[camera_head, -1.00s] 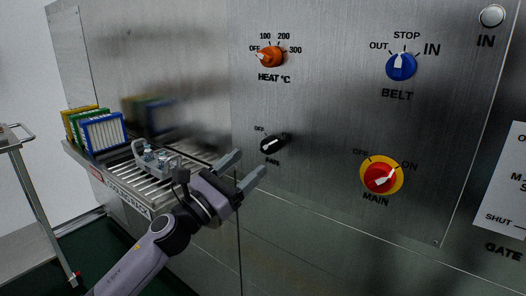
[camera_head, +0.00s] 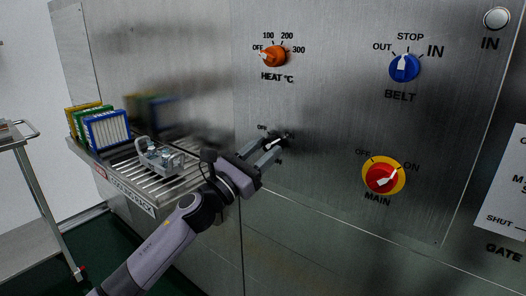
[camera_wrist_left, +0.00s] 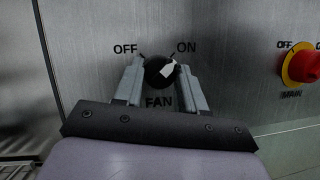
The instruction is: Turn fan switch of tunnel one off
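The black fan switch (camera_wrist_left: 158,70) sits on the steel panel between the OFF and ON marks, above the word FAN. Its white pointer is turned to the upper right, toward ON. In the head view the fan switch (camera_head: 275,139) is partly hidden by my left gripper (camera_head: 270,148). In the wrist view my left gripper (camera_wrist_left: 160,82) is open, with one finger on each side of the knob. Whether the fingers touch it I cannot tell. My right gripper is not in view.
The orange heat knob (camera_head: 273,56) is above, its pointer at OFF. The blue belt knob (camera_head: 404,68) and red main switch (camera_head: 381,178) are to the right. A roller conveyor (camera_head: 142,187) with a metal rack (camera_head: 160,158) and coloured racks (camera_head: 107,130) is at left.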

